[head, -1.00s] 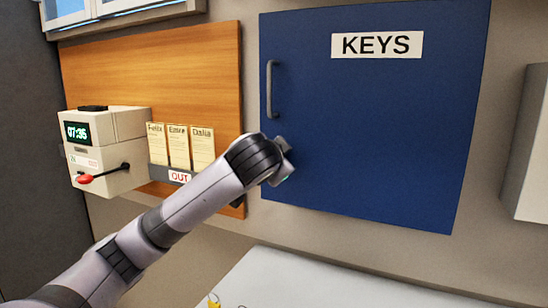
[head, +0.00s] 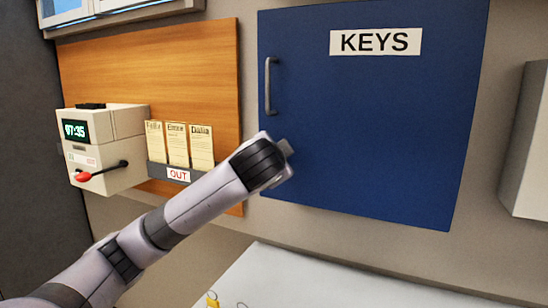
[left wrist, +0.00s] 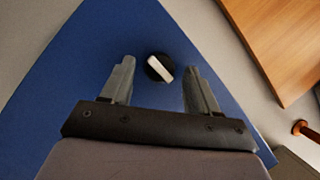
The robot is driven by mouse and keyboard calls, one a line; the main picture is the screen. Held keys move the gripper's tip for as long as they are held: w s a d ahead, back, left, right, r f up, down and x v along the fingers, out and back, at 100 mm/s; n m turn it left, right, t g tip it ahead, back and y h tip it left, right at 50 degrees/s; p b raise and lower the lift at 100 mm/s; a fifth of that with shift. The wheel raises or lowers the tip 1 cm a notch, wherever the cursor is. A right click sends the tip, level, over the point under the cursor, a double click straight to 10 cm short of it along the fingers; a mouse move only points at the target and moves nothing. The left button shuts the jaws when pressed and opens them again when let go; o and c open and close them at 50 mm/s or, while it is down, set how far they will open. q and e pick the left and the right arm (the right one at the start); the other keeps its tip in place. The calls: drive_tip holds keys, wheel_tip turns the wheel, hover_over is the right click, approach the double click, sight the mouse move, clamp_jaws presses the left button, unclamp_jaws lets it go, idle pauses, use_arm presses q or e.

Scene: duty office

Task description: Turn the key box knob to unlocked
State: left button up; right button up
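The blue key box (head: 380,120) with a KEYS label hangs on the wall in the head view, its door shut. Its knob (left wrist: 158,68), a black disc with a white grip bar, shows in the left wrist view; the bar stands at a slant there. In the head view the knob is hidden behind my left arm. My left gripper (left wrist: 158,78) is open, with one finger on each side of the knob in that view and nothing held. I cannot tell whether the fingers touch it. My right gripper is in neither view.
A grey handle (head: 268,86) is on the door's left side. Left of the box are a card rack (head: 177,173) with several cards and a time clock (head: 103,148) with a red-tipped lever. A white surface (head: 290,282) lies below, and a grey box (head: 528,145) is at right.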

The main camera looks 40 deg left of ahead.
use_arm(q)
drive_tip(key=b+v, duration=0.1)
drive_tip(key=v, duration=0.6)
idle(0.4)
drive_tip(key=shift+s, duration=0.1)
idle(0.4)
